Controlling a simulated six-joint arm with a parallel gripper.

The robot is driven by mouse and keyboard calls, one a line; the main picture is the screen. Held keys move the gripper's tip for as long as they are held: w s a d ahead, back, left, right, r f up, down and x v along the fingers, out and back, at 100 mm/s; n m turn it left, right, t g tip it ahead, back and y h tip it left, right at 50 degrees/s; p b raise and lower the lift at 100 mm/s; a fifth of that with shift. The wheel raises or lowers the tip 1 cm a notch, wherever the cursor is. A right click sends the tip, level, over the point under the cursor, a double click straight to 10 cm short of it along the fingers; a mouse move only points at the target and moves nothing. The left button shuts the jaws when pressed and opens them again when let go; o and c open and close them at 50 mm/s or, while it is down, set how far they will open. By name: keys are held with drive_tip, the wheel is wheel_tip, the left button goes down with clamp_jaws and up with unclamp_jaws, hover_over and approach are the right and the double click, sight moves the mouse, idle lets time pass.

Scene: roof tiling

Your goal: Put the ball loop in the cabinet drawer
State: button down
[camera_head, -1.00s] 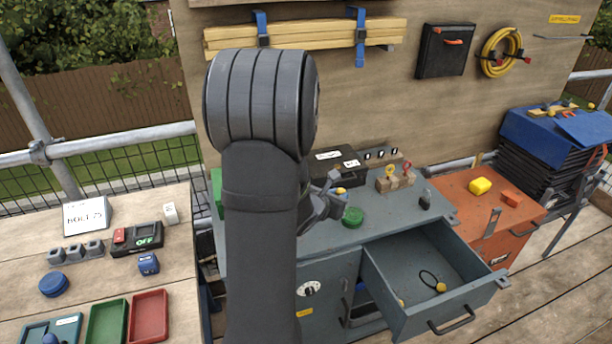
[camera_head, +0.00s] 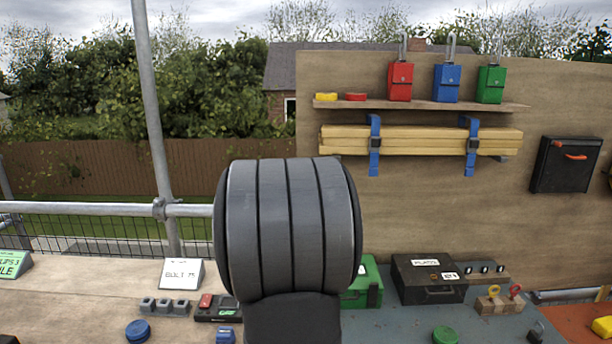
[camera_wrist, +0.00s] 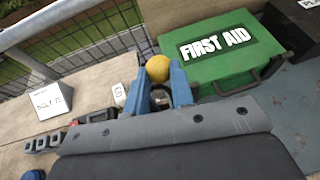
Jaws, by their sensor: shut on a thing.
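In the wrist view, my gripper (camera_wrist: 161,88) is shut on the ball loop, whose yellow ball (camera_wrist: 158,68) shows between and just past the blue fingertips. Its cord is not clear to see. The held ball appears in front of the wooden bench and left of the green first aid box (camera_wrist: 231,52). In the head view, my own arm hides the gripper and the ball loop. The cabinet top (camera_head: 395,322) shows at the lower right of the head view. The cabinet drawer is out of view.
A black case (camera_head: 428,280), a wooden block with rings (camera_head: 499,304) and a green round lid (camera_head: 445,335) stand on the cabinet top. On the left bench are a bolt sign (camera_head: 182,273), grey blocks and a switch box (camera_head: 217,307). A scaffold rail (camera_head: 90,208) runs behind.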

drive_tip(key=s+a+r+n+g+y, duration=0.1)
drive_tip(key=s+a, duration=0.4)
drive_tip(key=a, duration=0.6)
drive_tip(key=s+a+r+n+g+y, duration=0.1)
drive_tip(key=s+a+r+n+y, duration=0.3)
drive_tip(key=a, duration=0.7)
drive_tip(key=s+a+r+n+g+y, duration=0.1)
drive_tip(key=s+a+r+n+y, duration=0.1)
drive_tip(key=s+a+n+y, duration=0.2)
drive_tip(key=s+a+y, duration=0.1)
drive_tip(key=s+a, duration=0.2)
drive_tip(key=a, duration=0.5)
drive_tip(key=shift+r+n, duration=0.3)
drive_tip(key=shift+d, duration=0.1)
